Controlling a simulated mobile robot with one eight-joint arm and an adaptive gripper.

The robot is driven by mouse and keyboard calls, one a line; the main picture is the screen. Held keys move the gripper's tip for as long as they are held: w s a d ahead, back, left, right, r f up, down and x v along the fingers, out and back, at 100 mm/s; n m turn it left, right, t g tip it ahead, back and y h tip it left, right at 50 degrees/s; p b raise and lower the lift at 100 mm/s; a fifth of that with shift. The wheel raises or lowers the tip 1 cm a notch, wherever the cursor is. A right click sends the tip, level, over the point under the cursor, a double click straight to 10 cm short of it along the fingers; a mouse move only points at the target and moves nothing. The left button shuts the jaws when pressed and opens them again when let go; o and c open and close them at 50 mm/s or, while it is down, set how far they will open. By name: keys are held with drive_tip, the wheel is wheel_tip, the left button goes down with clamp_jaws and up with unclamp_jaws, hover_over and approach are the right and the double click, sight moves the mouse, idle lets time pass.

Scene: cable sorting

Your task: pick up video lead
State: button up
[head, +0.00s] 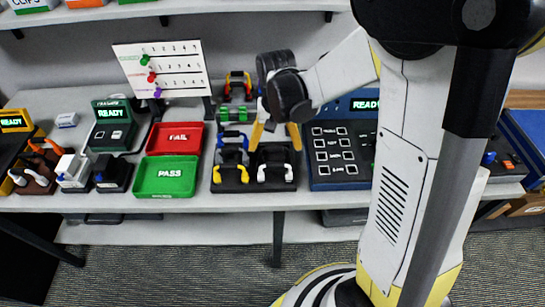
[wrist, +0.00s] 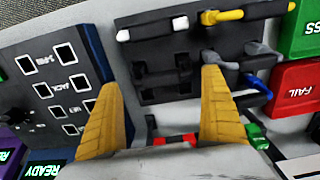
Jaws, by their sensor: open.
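Several leads sit in dark racks on the bench; no label shows which is the video lead. In the head view, a lead with yellow and blue ends (head: 231,158) stands left of a dark lead with white ends (head: 274,172). A green-ended lead (head: 237,114) and a red-and-yellow one (head: 238,84) stand farther back. My gripper (head: 276,134) is open above the racks. In the wrist view, my gripper (wrist: 162,78) has its two yellow fingers apart, with dark rack parts (wrist: 163,84) beyond and between them. White ends (wrist: 123,35) show past the fingertips. I see nothing held.
A red FAIL tray (head: 175,138) and a green PASS tray (head: 165,177) lie left of the racks. A blue tester panel (head: 341,155) stands close on the right. A sheet with pins (head: 162,70) stands behind. Shelves run above and below the bench.

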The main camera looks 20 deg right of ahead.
sight(274, 158)
drive_tip(key=f+b, duration=0.1)
drive_tip(key=f, duration=0.2)
drive_tip(key=f+b, duration=0.1)
drive_tip(key=f, duration=0.1)
drive_tip(key=shift+s+a+f+b, duration=0.25)
drive_tip(key=shift+b, duration=0.05)
drive_tip(key=shift+r, duration=0.1)
drive_tip(key=c, duration=0.9)
